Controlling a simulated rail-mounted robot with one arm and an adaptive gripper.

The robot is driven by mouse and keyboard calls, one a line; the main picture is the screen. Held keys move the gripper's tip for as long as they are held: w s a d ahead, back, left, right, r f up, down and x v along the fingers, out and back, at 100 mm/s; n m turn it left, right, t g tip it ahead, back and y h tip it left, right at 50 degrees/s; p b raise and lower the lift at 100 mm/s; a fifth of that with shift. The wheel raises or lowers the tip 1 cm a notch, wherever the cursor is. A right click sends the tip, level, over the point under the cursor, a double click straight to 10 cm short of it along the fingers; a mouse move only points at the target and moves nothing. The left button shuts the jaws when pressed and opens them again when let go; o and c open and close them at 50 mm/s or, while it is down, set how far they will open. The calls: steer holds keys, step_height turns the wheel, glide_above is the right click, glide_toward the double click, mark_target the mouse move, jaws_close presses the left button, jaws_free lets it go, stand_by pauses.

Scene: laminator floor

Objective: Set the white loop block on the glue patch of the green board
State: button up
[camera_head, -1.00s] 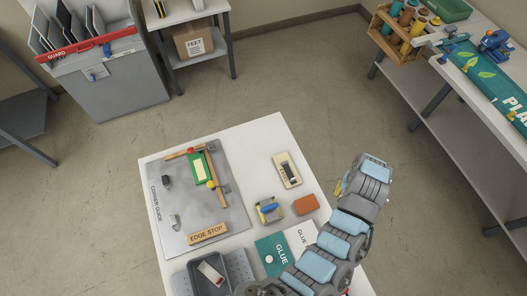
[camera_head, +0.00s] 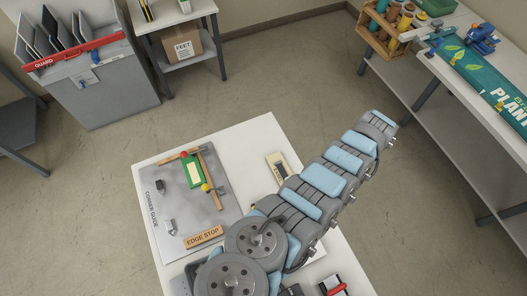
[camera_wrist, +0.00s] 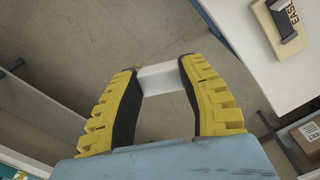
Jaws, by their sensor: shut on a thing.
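In the wrist view my gripper (camera_wrist: 158,76) has its two yellow ribbed fingers shut on the white loop block (camera_wrist: 160,82). The block spans the gap between the fingertips, over the floor beside a white table. Its loop cannot be made out. In the head view the arm reaches up and right, and neither gripper nor block can be made out. The green board (camera_head: 188,164) lies on the grey plate, at the upper left of the table, against wooden stops. A paler area (camera_head: 194,171) shows on it, probably the glue patch. The gripper is well away from the board.
The grey plate (camera_head: 165,210) carries an EDGE STOP bar (camera_head: 204,237) and small grey pieces. A wooden easel block (camera_head: 275,160) lies to its right, partly behind my arm. A side table (camera_head: 425,75) with a bottle rack stands at right. Open floor lies between.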

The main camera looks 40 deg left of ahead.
steer(key=shift+w+a+r+n, duration=0.2)
steer(key=shift+w+r+n, duration=0.1)
steer(key=shift+w, duration=0.15)
steer(key=s+a+f+n, duration=0.1)
steer(key=s+a+n, duration=0.35)
steer(key=a, duration=0.35)
steer(key=s+a+n+p, duration=0.1)
steer(key=s+a+n, duration=0.2)
steer(key=a+n, duration=0.3)
steer(key=s+a+f+n, duration=0.1)
steer(key=s+a+n, duration=0.25)
steer(key=a, duration=0.55)
steer(key=s+a+f+n, duration=0.1)
steer(key=s+a+n, duration=0.4)
steer(key=s+a, duration=0.4)
steer(key=s+a+n, duration=0.4)
steer(key=s+a, duration=0.2)
steer(key=s, duration=0.5)
steer(key=b, duration=1.1)
glide_toward(195, 174)
steer(key=d, duration=0.1)
steer(key=d+f, duration=0.1)
steer(key=shift+w+d, duration=0.1)
steer(key=shift+d, duration=0.25)
steer(key=shift+a+f+b, duration=0.55)
steer(key=shift+a+f, duration=0.3)
steer(key=shift+f, duration=0.2)
steer(key=shift+a, duration=0.2)
steer(key=shift+a+f+p, duration=0.3)
steer(key=shift+f, duration=0.15)
